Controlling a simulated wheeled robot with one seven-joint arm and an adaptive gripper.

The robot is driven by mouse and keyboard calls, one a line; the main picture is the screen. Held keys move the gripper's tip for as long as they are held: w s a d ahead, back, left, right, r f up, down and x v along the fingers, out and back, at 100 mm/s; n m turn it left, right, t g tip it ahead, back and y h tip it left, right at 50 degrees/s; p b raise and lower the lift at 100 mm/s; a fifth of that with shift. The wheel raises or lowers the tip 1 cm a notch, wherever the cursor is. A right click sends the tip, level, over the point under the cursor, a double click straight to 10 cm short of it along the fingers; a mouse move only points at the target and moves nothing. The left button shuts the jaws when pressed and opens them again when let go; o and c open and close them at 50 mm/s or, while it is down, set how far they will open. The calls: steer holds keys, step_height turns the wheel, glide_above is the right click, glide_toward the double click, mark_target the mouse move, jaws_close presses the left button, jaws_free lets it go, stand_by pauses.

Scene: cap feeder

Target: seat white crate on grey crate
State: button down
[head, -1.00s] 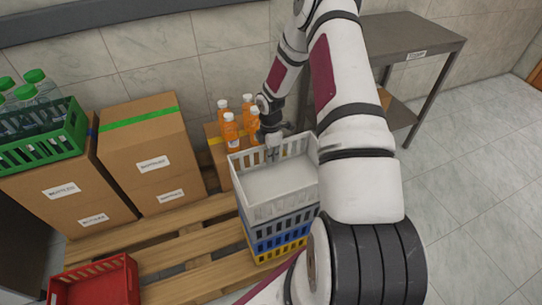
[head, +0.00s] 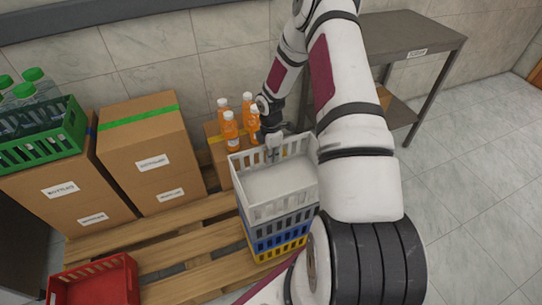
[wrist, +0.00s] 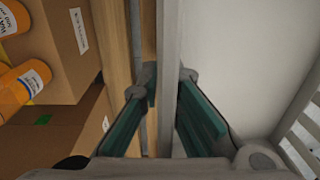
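The white crate (head: 249,200) is at the top of the crate stack in the head view. It stands on or just over the grey crate (head: 262,223), and its near wall hides where they meet. It looks about level and lined up with the stack. My gripper (head: 273,155) is at its far left wall. In the wrist view, the fingers of my gripper (wrist: 168,80) lie one on each side of that wall (wrist: 169,40) and appear closed on it. The crate's pale floor (wrist: 225,60) shows to the right.
A blue crate (head: 283,240) and a yellow crate (head: 280,253) lie under the grey one, on a wooden pallet (head: 190,240). Orange bottles (head: 230,130) stand close behind left. Cartons (head: 150,160), a green crate (head: 45,146) and a red crate (head: 95,285) are left.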

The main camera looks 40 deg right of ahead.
steer(key=shift+f, duration=0.3)
stand_by(0.5)
steer(key=c, duration=1.7)
jaws_free()
step_height(320, 180, up, 12)
steer(key=shift+w, duration=0.15)
